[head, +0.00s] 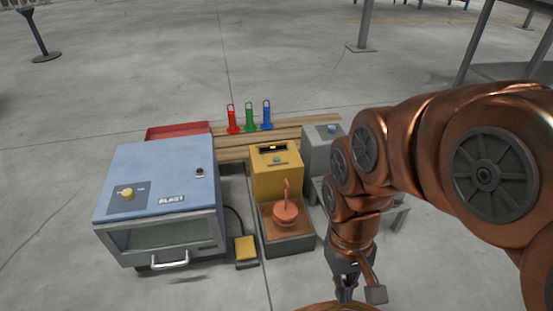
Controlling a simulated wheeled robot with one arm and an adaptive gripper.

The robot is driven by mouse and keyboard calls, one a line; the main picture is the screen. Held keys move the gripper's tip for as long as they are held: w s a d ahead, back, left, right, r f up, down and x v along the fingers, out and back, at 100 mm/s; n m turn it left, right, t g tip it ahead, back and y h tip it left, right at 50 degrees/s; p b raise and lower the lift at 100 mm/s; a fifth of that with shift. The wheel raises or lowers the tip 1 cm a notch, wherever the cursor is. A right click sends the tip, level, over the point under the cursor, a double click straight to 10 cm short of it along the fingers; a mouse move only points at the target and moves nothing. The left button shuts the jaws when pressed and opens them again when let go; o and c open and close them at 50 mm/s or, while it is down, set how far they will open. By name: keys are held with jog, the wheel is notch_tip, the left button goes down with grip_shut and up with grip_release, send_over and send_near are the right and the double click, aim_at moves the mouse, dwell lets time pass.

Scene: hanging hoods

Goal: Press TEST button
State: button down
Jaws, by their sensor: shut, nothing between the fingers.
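No TEST label is readable in the head view, so I cannot tell which button it names. A small greenish button (277,160) sits on top of a yellow box (265,184), just below a dark display (272,148). A blue button (332,129) sits on top of a grey box (318,150) to its right, partly behind my arm. My gripper (345,293) is shut and empty, pointing down at the lower right of both boxes, apart from them and nearer to me.
A blue cabinet marked BLAST (150,170) stands left, with a yellow knob (127,194). A yellow pedal (246,249) lies beside it. An orange hooked piece (286,213) rises from a dark base before the yellow box. Red, green and blue upright pieces (249,118) stand behind.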

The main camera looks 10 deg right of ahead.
jog(key=shift+r, duration=0.1)
dwell(0.7)
notch_tip(320, 180, up, 13)
jog(key=s+p, duration=0.2)
jog(key=p, duration=1)
jog(key=shift+s+g+p, duration=0.3)
jog(key=shift+s+g, duration=0.1)
jog(key=shift+a, duration=0.1)
